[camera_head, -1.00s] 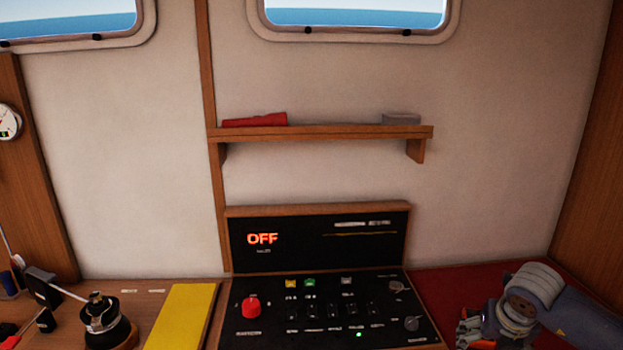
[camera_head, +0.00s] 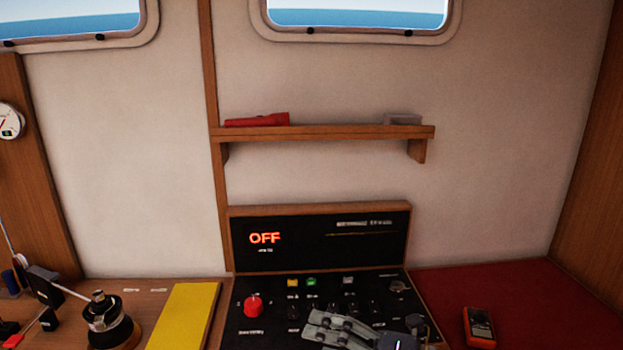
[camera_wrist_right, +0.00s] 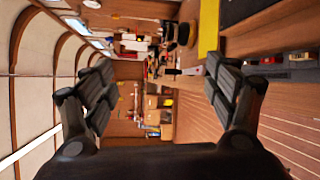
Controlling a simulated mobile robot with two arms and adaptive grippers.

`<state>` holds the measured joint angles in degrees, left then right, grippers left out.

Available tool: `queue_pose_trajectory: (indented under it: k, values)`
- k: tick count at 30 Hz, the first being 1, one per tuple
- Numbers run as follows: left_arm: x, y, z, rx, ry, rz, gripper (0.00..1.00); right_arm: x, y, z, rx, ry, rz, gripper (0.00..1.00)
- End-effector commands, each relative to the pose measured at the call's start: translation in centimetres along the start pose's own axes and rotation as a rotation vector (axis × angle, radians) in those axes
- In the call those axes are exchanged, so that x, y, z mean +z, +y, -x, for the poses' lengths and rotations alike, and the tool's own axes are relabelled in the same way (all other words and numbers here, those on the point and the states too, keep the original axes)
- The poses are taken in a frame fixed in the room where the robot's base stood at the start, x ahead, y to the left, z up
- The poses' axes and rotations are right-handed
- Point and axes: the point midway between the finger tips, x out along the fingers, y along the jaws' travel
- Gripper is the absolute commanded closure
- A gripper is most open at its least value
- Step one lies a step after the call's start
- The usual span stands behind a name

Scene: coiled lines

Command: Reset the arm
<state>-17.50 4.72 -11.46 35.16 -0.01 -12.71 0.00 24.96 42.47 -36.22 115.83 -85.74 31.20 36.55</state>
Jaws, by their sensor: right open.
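My right gripper (camera_head: 340,328) shows at the bottom of the head view, in front of the lower part of the black control panel (camera_head: 262,290). In the right wrist view the same gripper (camera_wrist_right: 160,75) has its two dark fingers spread wide with nothing between them. That view looks sideways along the cabin, with the wood floor to the right. My left gripper is in neither view.
An orange multimeter (camera_head: 479,327) lies on the red surface (camera_head: 540,290) at right. A yellow mat (camera_head: 183,315) and a black winch (camera_head: 108,322) are at left. A shelf (camera_head: 320,132) holds a red flashlight (camera_head: 258,120). The display (camera_head: 265,238) reads OFF.

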Motion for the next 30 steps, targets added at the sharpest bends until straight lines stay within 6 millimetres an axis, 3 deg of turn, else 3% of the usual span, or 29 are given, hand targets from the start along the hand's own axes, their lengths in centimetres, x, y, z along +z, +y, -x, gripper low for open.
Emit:
queue_pose_trajectory:
  k: [3, 6, 8, 11, 14, 17, 20, 24, 27, 30]
  values:
    - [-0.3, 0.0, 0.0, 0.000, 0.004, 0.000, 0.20, 0.7, 4.7, 0.3, 0.263, -0.141, -0.173, 0.20]
    - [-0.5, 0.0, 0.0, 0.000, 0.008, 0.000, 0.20, 2.9, 6.7, 2.2, 0.432, -0.301, -0.335, 0.20]
    - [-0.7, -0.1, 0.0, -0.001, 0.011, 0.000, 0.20, 4.5, 6.8, 3.8, 0.511, -0.409, -0.442, 0.20]
    - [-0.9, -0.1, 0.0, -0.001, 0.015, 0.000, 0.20, 6.9, 5.2, 6.9, 0.598, -0.605, -0.633, 0.20]
    - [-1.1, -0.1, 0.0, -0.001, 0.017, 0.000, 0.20, 8.4, 1.4, 10.2, 0.630, -0.812, -0.835, 0.20]
    - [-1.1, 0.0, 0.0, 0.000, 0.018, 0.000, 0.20, 8.2, -3.9, 13.4, 0.600, -1.019, -1.047, 0.20]
    - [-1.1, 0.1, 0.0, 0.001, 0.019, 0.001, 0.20, 6.1, -10.0, 16.2, 0.512, -1.215, -1.265, 0.20]
    - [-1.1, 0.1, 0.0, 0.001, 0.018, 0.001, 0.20, -0.1, -17.6, 19.2, 0.301, -1.436, -1.557, 0.20]
    - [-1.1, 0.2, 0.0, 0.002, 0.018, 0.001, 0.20, -5.1, -21.0, 20.4, 0.134, -1.531, -1.721, 0.20]
    - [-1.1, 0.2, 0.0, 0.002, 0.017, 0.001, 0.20, -9.9, -23.1, 21.3, -0.025, -1.588, -1.852, 0.20]
